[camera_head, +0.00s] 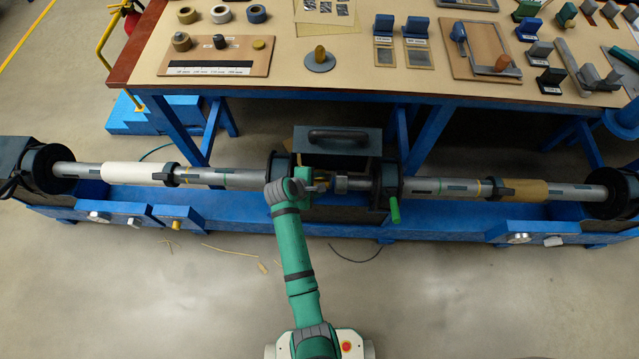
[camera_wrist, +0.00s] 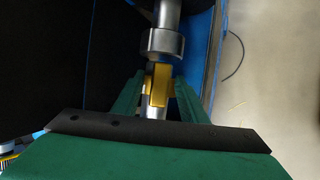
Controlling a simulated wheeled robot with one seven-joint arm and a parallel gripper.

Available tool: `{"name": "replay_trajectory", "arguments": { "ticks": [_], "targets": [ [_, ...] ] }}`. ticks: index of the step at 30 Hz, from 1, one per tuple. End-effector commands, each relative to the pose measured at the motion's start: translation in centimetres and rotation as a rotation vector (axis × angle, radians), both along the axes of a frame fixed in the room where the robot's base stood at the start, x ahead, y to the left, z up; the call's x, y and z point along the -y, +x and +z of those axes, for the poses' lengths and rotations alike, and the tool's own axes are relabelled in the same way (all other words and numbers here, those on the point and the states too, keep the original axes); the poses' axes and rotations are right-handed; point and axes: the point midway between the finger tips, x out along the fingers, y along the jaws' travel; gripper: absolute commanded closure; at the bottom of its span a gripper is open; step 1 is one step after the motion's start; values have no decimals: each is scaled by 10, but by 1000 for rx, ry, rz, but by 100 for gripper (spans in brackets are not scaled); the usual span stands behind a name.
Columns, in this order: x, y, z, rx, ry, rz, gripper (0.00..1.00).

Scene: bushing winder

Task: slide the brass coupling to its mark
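The brass coupling (camera_wrist: 160,82) shows as a yellow-brass piece on the grey shaft in the wrist view, just in front of a wider grey collar (camera_wrist: 162,43). My gripper (camera_wrist: 159,88) has its two green fingers on either side of the coupling. I cannot tell whether they touch it. In the head view my gripper (camera_head: 308,182) is at the middle of the winder's shaft, just right of the left black bearing housing, and it mostly hides the coupling. The coupling's mark cannot be made out.
The long shaft runs across a blue bed (camera_head: 240,208). A black housing with a green handle (camera_head: 394,210) stands right of my gripper. A dark box (camera_head: 337,147) with a handle is behind the shaft. The workbench (camera_head: 345,84) with tools lies beyond. Floor in front is mostly clear.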

Motion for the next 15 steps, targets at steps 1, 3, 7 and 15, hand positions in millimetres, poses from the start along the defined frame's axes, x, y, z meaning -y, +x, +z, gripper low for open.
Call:
{"name": "replay_trajectory", "arguments": {
  "ticks": [1,3,7,15],
  "targets": [
    [-2,-1,3,1,0,2,61],
    [-6,-4,9,2,0,3,61],
    [-15,-15,26,2,0,3,61],
    [-36,-38,65,3,1,3,61]
  ]
}}
